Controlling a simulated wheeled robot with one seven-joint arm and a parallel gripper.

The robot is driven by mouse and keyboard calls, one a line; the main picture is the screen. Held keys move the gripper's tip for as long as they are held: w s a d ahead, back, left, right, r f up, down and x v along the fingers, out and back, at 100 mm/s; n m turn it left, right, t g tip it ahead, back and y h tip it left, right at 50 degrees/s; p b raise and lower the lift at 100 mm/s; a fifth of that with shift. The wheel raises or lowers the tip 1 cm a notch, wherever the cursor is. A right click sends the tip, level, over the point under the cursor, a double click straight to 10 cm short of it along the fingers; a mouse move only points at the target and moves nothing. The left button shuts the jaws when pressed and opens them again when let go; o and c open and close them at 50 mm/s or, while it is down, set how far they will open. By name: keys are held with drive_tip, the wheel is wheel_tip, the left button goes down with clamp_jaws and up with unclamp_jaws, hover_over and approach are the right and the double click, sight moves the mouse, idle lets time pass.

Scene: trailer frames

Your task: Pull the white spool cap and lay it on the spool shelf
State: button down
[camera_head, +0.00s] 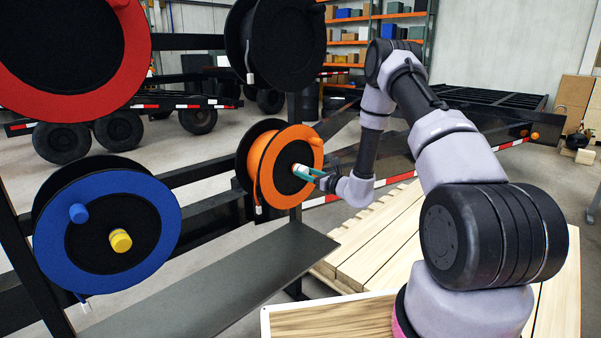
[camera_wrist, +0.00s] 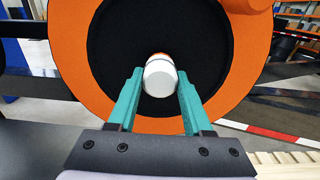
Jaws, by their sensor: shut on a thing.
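The white spool cap (camera_wrist: 160,78) is at the centre of the orange spool (camera_wrist: 93,96), in front of its black hub. It is small and partly hidden in the head view (camera_head: 300,170). My gripper (camera_wrist: 160,88) has its teal fingers on both sides of the cap and is shut on it; it also shows in the head view (camera_head: 306,173). An orange-red ring shows just behind the cap. I cannot tell whether the cap is still seated on the hub. The spool shelf (camera_head: 215,285) is a grey, bare plate below the spools.
A blue spool (camera_head: 165,225) with a yellow cap (camera_head: 120,240) hangs to the left. A red spool (camera_head: 135,40) and a black spool (camera_head: 285,45) hang above. A wooden pallet (camera_head: 380,250) and a wooden box (camera_head: 330,318) lie to the right of the shelf.

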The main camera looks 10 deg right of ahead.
sight(306, 172)
drive_tip(key=shift+v, duration=2.9)
